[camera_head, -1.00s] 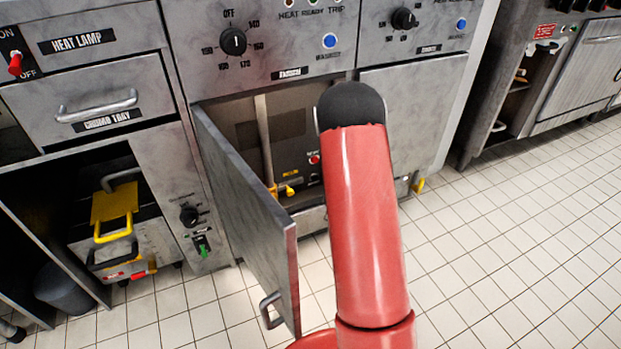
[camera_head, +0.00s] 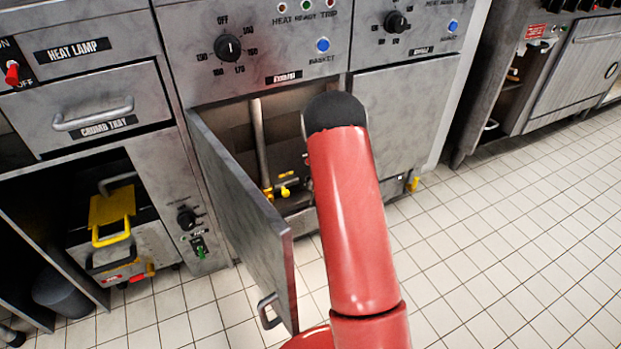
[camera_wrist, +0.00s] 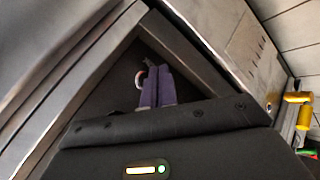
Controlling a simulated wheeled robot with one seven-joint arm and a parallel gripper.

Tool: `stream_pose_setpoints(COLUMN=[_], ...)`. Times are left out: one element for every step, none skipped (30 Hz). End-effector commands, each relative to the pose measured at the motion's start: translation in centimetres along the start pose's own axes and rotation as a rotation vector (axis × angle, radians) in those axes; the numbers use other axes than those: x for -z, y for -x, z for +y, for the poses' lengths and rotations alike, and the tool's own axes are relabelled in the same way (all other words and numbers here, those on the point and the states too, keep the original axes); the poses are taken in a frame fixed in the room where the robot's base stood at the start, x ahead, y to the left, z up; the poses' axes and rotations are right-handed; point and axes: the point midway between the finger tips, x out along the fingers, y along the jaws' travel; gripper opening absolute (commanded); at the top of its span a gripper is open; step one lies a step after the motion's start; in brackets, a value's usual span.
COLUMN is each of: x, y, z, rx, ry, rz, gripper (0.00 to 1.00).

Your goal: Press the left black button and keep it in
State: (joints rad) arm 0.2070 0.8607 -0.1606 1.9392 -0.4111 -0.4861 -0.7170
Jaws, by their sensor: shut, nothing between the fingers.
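In the head view the fryer cabinet door (camera_head: 240,215) stands open under the control panel. My red arm reaches to the cabinet opening and hides its right part. My gripper is hidden there in the head view. In the wrist view my gripper (camera_wrist: 154,70) shows as two purple-grey fingers, shut together with nothing between them, pointing into a dark recess. A small round red-and-white part (camera_wrist: 141,76) shows just left of the fingertips. I cannot make out the left black button in either view, nor tell whether the fingertips touch anything.
Inside the cabinet are a vertical pipe (camera_head: 259,145) and a yellow valve handle (camera_head: 285,191). A yellow part (camera_wrist: 298,97) shows at the right of the wrist view. The panel above has a black dial (camera_head: 228,47) and a blue button (camera_head: 323,45). Tiled floor at right is clear.

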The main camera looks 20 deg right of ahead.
Motion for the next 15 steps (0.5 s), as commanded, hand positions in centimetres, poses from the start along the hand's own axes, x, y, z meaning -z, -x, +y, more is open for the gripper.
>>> stream_pose_setpoints(x=[0.20, 0.34, 0.46, 0.55, 0.65, 0.75, 0.80, 0.83, 0.86, 0.88, 0.89, 0.90, 0.90, 0.90, 0.90], y=[-0.55, -0.74, -0.93, -1.06, -1.17, -1.29, -1.35, -1.40, -1.44, -1.45, -1.46, -1.46, -1.45, -1.45, -1.44], z=[0.15, 0.30, 0.43, 0.53, 0.64, 0.75, 0.80, 0.83, 0.86, 0.88, 0.89, 0.90, 0.90, 0.91, 0.91], rx=[-0.002, -0.002, -0.001, -0.001, -0.001, -0.001, -0.001, -0.001, 0.000, 0.000, 0.000, 0.000, 0.000, 0.000, 0.000], ry=[0.001, 0.001, 0.000, 0.000, 0.000, 0.000, 0.000, 0.000, 0.000, 0.000, 0.000, 0.000, -0.001, 0.000, 0.000], rz=[0.001, 0.001, 0.000, 0.000, 0.000, 0.000, -0.001, -0.001, -0.001, -0.002, -0.002, -0.002, -0.002, -0.002, -0.002], gripper=[0.00, 0.00, 0.00, 0.00, 0.00, 0.00, 0.00, 0.00, 0.00, 0.00, 0.00, 0.00, 0.00, 0.00, 0.00])
